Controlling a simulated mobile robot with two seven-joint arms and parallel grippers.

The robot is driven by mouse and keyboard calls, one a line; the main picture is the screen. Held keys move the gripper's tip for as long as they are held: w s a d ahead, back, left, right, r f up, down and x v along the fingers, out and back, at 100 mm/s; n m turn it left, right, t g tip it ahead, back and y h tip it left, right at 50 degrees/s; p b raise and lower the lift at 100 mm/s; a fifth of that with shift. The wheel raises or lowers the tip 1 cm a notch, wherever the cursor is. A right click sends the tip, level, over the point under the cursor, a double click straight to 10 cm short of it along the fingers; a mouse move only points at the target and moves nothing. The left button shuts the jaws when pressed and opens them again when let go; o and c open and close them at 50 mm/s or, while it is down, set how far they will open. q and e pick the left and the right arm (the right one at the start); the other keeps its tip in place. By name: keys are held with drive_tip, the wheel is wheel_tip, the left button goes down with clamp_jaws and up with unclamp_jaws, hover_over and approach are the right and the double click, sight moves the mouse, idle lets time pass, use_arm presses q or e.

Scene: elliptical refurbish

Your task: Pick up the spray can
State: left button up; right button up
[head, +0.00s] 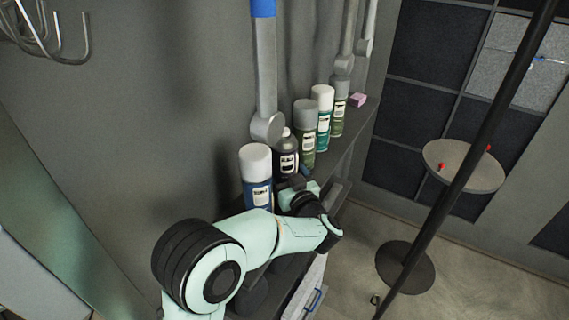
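Several spray cans stand upright in a row along a narrow shelf against the grey wall. The nearest is a blue can with a white cap (256,178). Behind it stand a dark bottle (286,152), a green can with a grey cap (306,132), a teal can with a white cap (322,116) and an olive can (339,106). My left arm comes in from the lower left and bends back toward the shelf. Its gripper end (292,184) is beside the blue can and in front of the dark bottle. Its fingers are small and mostly hidden, so contact is unclear. My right gripper is out of view.
A pink block (358,100) lies at the shelf's far end. A grey tool with a blue handle (265,75) hangs above the cans. A black pole (470,160) and a round stand (463,164) are on the right.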

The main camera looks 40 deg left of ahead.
sight(292, 158)
use_arm(q)
drive_tip(key=c, duration=0.8)
drive_tip(key=shift+c, duration=0.2)
drive_tip(key=shift+d+r, duration=0.1)
drive_tip(key=shift+w+d+r, duration=0.1)
drive_tip(key=shift+d+r, duration=0.2)
drive_tip(key=shift+r, duration=0.25)
wheel_tip(292, 158, up, 6)
drive_tip(key=shift+p, duration=0.55)
drive_tip(key=w+d, duration=0.2)
drive_tip(key=d, duration=1.7)
drive_tip(key=shift+f, duration=0.15)
drive_tip(key=o, duration=0.5)
drive_tip(key=c, duration=0.8)
